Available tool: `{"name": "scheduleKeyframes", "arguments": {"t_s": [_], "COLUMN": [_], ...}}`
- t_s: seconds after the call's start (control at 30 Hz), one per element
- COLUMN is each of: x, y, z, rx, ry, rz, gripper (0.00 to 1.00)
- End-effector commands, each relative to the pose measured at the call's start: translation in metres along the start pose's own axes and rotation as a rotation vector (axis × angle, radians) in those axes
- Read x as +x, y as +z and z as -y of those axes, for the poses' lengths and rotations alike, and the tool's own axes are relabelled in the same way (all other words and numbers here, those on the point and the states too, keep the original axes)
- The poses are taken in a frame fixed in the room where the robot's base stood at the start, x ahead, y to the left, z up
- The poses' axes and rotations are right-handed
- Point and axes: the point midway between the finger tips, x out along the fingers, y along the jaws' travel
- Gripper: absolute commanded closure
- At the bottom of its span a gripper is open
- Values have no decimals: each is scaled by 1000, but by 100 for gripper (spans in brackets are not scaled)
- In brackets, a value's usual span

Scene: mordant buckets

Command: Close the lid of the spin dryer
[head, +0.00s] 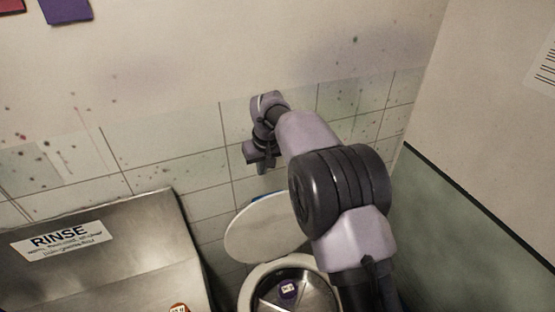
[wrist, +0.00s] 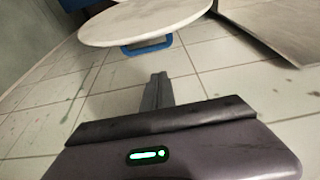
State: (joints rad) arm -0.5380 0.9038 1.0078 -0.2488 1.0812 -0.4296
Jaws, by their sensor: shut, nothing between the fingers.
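The spin dryer (head: 247,289) stands at the bottom centre of the head view, with its round pale rim and metal drum showing. Its round off-white lid (head: 262,232) is open, raised at the back of the rim. The lid also shows at the top of the wrist view (wrist: 150,20), with a blue handle (wrist: 148,46) at its edge. My gripper (head: 262,166) is above and behind the lid, near the tiled wall, apart from it. In the wrist view its fingers (wrist: 158,88) are shut and empty, pointing toward the handle side. My arm hides part of the dryer's right side.
A metal rinse sink (head: 150,235) with a RINSE sign (head: 60,240) stands to the left. A tiled wall (head: 180,165) is close behind my gripper. A green-and-white partition (head: 470,220) is on the right.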

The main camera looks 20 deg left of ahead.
Motion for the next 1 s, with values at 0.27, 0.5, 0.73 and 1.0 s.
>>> {"name": "scheduleKeyframes", "arguments": {"t_s": [0.27, 0.5, 0.73, 1.0], "x": [59, 85, 78, 78], "y": [2, 14, 37, 40], "z": [-1, -2, -2, -2], "rx": [3, 4, 5, 5], "ry": [0, 0, 0, 0], "rz": [3, 2, 1, 1], "gripper": [100, 100, 100, 100]}}
